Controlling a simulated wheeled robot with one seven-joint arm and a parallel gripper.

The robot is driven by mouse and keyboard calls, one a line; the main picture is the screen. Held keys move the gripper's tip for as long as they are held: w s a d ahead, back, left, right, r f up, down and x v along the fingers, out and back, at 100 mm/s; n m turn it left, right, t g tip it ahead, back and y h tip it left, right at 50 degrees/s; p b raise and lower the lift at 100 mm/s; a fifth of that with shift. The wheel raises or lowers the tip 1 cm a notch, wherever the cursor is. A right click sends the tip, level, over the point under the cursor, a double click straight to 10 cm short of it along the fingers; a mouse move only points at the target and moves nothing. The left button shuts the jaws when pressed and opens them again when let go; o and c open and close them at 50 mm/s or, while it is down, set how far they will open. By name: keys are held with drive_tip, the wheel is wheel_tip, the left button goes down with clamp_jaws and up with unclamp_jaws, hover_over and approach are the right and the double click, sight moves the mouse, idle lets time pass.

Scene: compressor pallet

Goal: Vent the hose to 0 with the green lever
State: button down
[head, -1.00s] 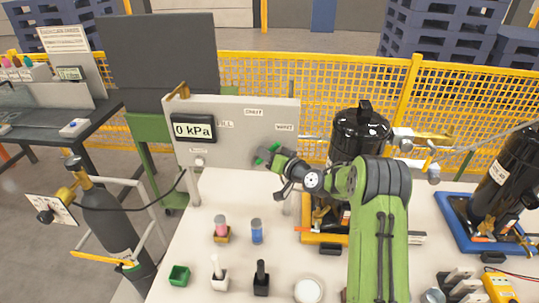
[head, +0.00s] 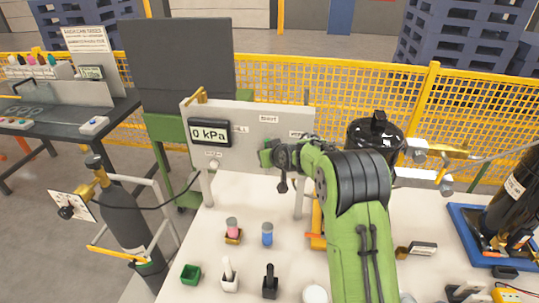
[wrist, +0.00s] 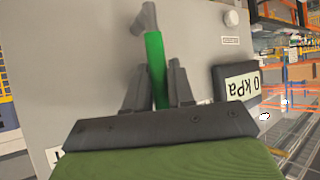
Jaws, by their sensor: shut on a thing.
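The grey panel (head: 235,162) stands upright at the back of the white table and carries a display (head: 209,133) that reads 0 kPa. My gripper (head: 270,156) is at the panel's right half, below the labels. In the wrist view the green lever (wrist: 156,66) stands out from its grey pivot, between the two fingers of my gripper (wrist: 158,88). The fingers are closed on its sides. The display (wrist: 240,84) shows sideways there, also at 0 kPa. In the head view my gripper and arm mostly hide the lever. The hose cannot be made out clearly.
A black tank (head: 373,134) stands right of the panel, partly behind my arm. A dark gas cylinder (head: 123,215) stands left of the table. Small holders, a green box (head: 190,274) and a blue tray (head: 468,240) are on the table. A yellow fence (head: 463,95) runs behind.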

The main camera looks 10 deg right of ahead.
drive_tip(key=shift+a, duration=0.1)
idle(0.4)
drive_tip(key=c, duration=1.3)
unclamp_jaws()
drive_tip(key=shift+c, duration=0.2)
drive_tip(key=b+v, duration=0.1)
drive_tip(key=v, duration=1.4)
drive_tip(key=shift+s+r, duration=0.25)
drive_tip(key=shift+s, duration=0.05)
drive_tip(key=s+d+m+g+h, duration=0.1)
drive_tip(key=s+g, duration=0.1)
drive_tip(key=s, duration=1.4)
drive_tip(key=s+d+f+m+g+h, duration=0.1)
drive_tip(key=s+m+g+h, duration=0.1)
drive_tip(key=s, duration=1.5)
drive_tip(key=shift+s+d+g, duration=0.25)
drive_tip(key=shift+s+g, duration=0.05)
drive_tip(key=shift+g, duration=0.3)
